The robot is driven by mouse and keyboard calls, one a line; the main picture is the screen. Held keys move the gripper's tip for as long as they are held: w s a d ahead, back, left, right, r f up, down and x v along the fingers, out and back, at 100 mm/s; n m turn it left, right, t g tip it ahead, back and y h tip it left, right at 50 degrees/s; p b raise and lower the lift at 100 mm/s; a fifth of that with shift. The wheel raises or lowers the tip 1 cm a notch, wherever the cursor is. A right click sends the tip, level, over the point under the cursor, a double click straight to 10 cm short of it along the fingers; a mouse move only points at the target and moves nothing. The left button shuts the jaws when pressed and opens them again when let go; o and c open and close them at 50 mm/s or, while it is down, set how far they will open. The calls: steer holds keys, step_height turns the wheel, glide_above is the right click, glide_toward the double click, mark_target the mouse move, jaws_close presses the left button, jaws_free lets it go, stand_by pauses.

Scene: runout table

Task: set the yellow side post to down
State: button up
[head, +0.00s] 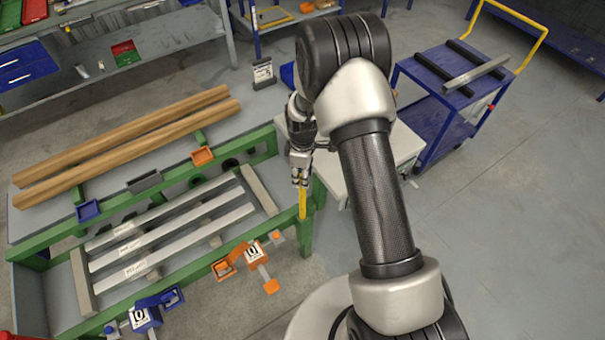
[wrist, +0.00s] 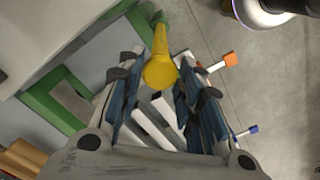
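The yellow side post (head: 302,205) stands upright at the near right corner of the green runout table frame (head: 262,232). In the wrist view, the post (wrist: 160,62) points up toward the camera, its round yellow end nearest. My gripper (head: 300,183) is just above the post in the head view, pointing down. In the wrist view, my gripper (wrist: 158,80) is open, with its blue-grey fingers on either side of the post's end. A gap shows on both sides; I cannot tell how deep the end sits between the fingers.
Light metal bars (head: 175,238) and wooden beams (head: 130,140) lie on the table. An orange clamp-like fitting (head: 226,266) and a blue one (head: 172,298) sit along the near edge. A pale cabinet (head: 395,150) and a blue cart (head: 445,95) stand right of my gripper.

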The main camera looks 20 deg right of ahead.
mark_target(302, 206)
jaws_close()
steer(key=shift+f, duration=0.1)
step_height(302, 206, down, 20)
steer(key=b, duration=1.3)
steer(key=shift+r, duration=0.2)
steer(key=shift+s+f, duration=0.1)
steer(key=shift+o, duration=1.2)
jaws_free()
steer(key=shift+f, duration=0.15)
steer(key=shift+o, duration=1.4)
